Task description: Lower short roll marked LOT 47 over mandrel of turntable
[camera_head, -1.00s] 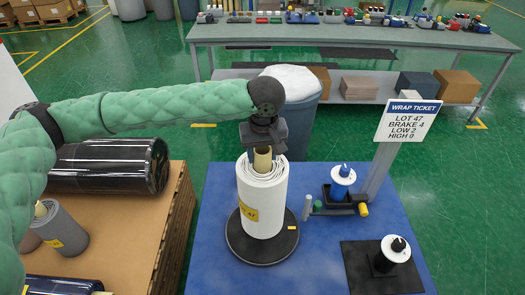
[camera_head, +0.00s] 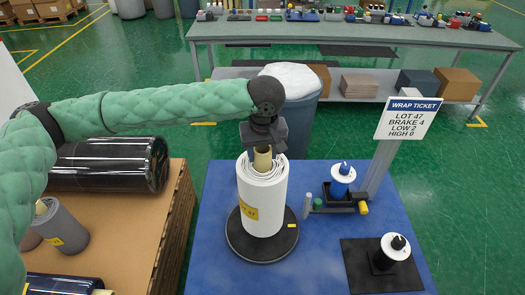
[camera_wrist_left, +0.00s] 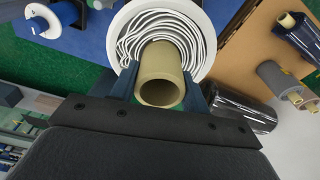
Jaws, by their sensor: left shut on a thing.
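The short white roll (camera_head: 264,203) has a yellow label, partly turned away, with its end digits just showing. It stands upright over the black turntable (camera_head: 240,243) on the blue table. My left gripper (camera_head: 263,150) is above it, shut on the roll's tan core tube (camera_head: 263,160). In the left wrist view the fingers lie on either side of the core (camera_wrist_left: 160,80), with the roll's loose white layers around it. The mandrel is hidden by the roll. I cannot tell whether the roll's bottom touches the turntable. My right gripper is not in view.
A wrap ticket sign (camera_head: 407,118) reads LOT 47, BRAKE 4, LOW 2, HIGH 0. A blue spool (camera_head: 342,183) and a white-topped spool (camera_head: 395,250) stand at the right. A cardboard-topped stack (camera_head: 130,225) with a black roll (camera_head: 110,165) and a grey roll (camera_head: 62,228) is at the left.

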